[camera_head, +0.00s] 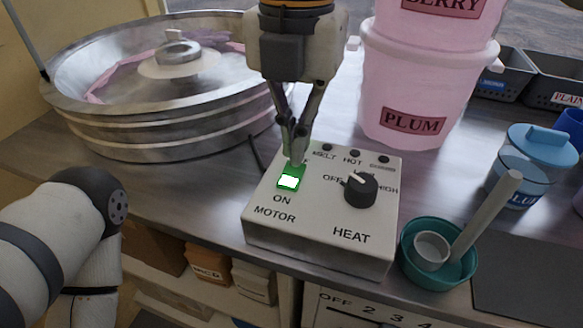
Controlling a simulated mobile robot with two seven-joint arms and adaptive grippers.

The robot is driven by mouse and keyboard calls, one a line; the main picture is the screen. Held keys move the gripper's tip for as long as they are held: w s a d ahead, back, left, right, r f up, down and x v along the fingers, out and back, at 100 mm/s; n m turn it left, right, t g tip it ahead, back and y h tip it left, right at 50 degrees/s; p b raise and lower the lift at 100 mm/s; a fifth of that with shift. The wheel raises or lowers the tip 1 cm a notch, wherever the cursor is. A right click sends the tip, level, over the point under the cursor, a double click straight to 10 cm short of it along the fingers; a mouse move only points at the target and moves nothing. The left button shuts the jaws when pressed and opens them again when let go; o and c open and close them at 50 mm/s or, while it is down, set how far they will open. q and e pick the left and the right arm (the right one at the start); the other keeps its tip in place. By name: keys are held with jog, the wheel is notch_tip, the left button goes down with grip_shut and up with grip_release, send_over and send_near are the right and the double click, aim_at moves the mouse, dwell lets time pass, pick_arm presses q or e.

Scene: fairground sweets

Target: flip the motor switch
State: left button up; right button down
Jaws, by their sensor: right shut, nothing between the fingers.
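The motor switch (289,182) is a small rocker on the left of a white control box (320,236). It glows green, with the words ON and MOTOR printed below it. My right gripper (297,158) comes down from above with its fingers closed and empty. Its tips are at the far edge of the switch; I cannot tell whether they touch it. My left arm shows at the lower left, but its gripper is out of view.
A black heat knob (360,190) sits right of the switch. A large metal floss bowl (170,124) stands at the left. A pink PLUM tub (415,95) stands behind the box. A teal bowl (409,262) with a scoop and a blue-lidded jar (540,145) are at the right.

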pick_arm(q)
jog(key=shift+r, duration=0.1)
pick_arm(e)
jog(key=shift+f, duration=1.2)
dwell(0.5)
notch_tip(320, 180, up, 7)
jog(key=p, duration=0.5)
jog(key=shift+r, duration=0.15)
pick_arm(q)
jog(key=w+r+t, duration=0.2)
jog(key=w+r, duration=0.3)
jog(key=shift+w+r, duration=0.4)
